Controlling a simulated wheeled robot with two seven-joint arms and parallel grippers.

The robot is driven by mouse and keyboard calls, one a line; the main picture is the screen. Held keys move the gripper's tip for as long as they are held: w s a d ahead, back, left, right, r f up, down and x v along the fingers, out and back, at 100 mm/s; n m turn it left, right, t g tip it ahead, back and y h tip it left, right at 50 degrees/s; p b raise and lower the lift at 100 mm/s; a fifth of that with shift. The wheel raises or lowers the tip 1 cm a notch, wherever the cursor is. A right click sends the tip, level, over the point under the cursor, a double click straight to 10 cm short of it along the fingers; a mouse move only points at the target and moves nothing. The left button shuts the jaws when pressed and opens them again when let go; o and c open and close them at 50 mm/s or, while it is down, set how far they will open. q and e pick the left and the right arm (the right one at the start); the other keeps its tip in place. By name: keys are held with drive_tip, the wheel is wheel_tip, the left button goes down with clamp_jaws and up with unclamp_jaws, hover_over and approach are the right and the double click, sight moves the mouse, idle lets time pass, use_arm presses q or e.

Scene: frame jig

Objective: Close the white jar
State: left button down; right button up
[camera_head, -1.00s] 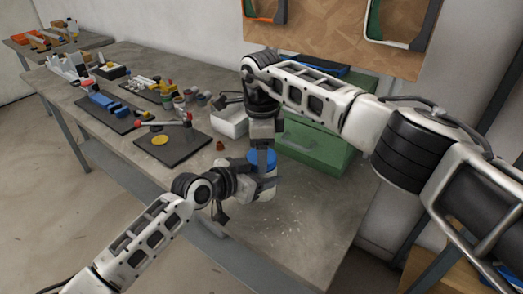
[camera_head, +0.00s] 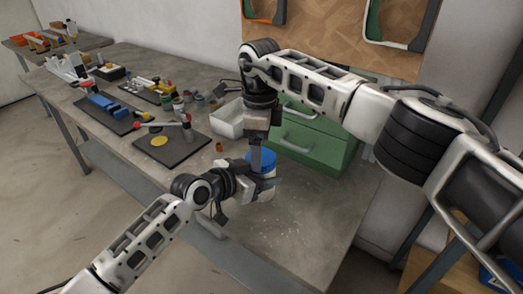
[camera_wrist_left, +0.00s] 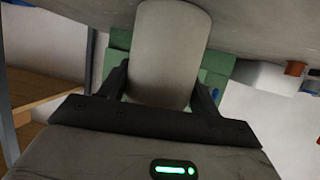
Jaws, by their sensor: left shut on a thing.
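The white jar (camera_head: 267,193) stands at the near edge of the grey workbench, mostly hidden by my grippers in the head view. My left gripper (camera_head: 262,186) is shut around its side from the left. In the left wrist view the jar (camera_wrist_left: 166,58) fills the space between the left fingers (camera_wrist_left: 163,92) as a pale, shadowed shape. A blue lid (camera_head: 265,160) is at the top of the jar; whether it is fully seated I cannot tell. My right gripper (camera_head: 256,160) points down from above at the lid, a finger in front of it; its opening is unclear.
A white open bin (camera_head: 228,120) and a green drawer box (camera_head: 325,142) stand behind the jar. A small reddish-brown piece (camera_head: 219,147) lies to the left. A dark board with a yellow disc (camera_head: 159,141) is further left. The bench right of the jar is mostly clear.

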use_arm(q)
drive_tip(key=shift+s, duration=0.1)
use_arm(e)
wheel_tip(320, 180, up, 2)
drive_tip(key=shift+r, duration=0.2)
drive_tip(key=shift+c, duration=0.3)
drive_tip(key=shift+r+n, duration=1.7)
drive_tip(key=shift+r, duration=0.05)
drive_tip(key=shift+f, duration=4.05)
